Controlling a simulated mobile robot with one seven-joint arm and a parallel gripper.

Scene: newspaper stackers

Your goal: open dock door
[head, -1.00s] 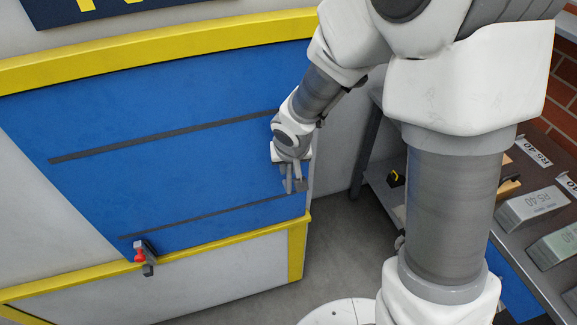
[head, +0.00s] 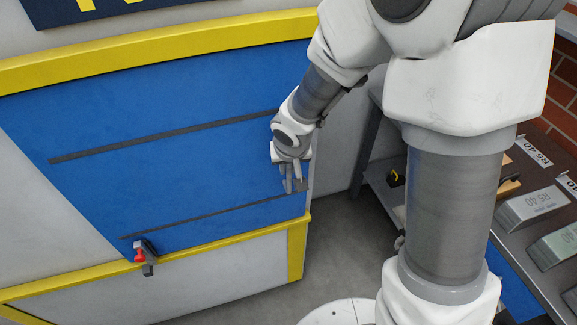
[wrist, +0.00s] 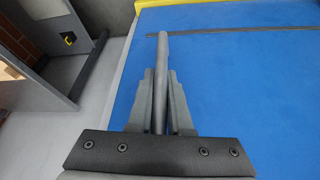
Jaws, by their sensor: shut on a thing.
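The dock door (head: 180,185) is a blue panel with dark grey horizontal strips, set in a yellow frame. It fills much of the wrist view (wrist: 240,90). My gripper (head: 291,187) is at the panel's right edge, low on the door, fingers pointing down. In the wrist view, my gripper (wrist: 160,80) has its two grey fingers close on either side of a grey bar (wrist: 162,45), which looks like the door's handle. The bar sticks out beyond the fingertips. How the bar joins the door is hidden by the fingers.
A red and grey latch (head: 145,255) sits on the lower yellow rail (head: 70,279). A dark table (head: 537,260) with grey blocks (head: 531,206) stands at the right, a shelf below it. Grey floor (head: 335,235) is open between door and table.

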